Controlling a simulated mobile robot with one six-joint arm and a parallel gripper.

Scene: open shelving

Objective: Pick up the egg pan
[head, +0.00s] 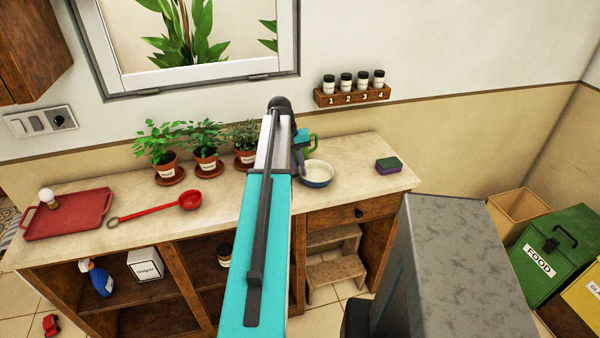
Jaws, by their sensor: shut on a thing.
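A small round pan (318,175), blue outside and pale inside, is at the right part of the counter in the head view. It is the only thing in view that fits the egg pan. My gripper (300,164) is at its left edge, shut on it. My own arm covers part of the gripper, and I cannot make out a pan handle. I cannot tell whether the pan rests on the counter or is slightly raised.
A green handled vessel (309,145) is close behind my gripper. Potted plants (205,158) stand left of my arm, with a red ladle (188,201) and red tray (85,222) further left. A sponge (388,166) lies to the right. A spice rack (352,97) hangs above.

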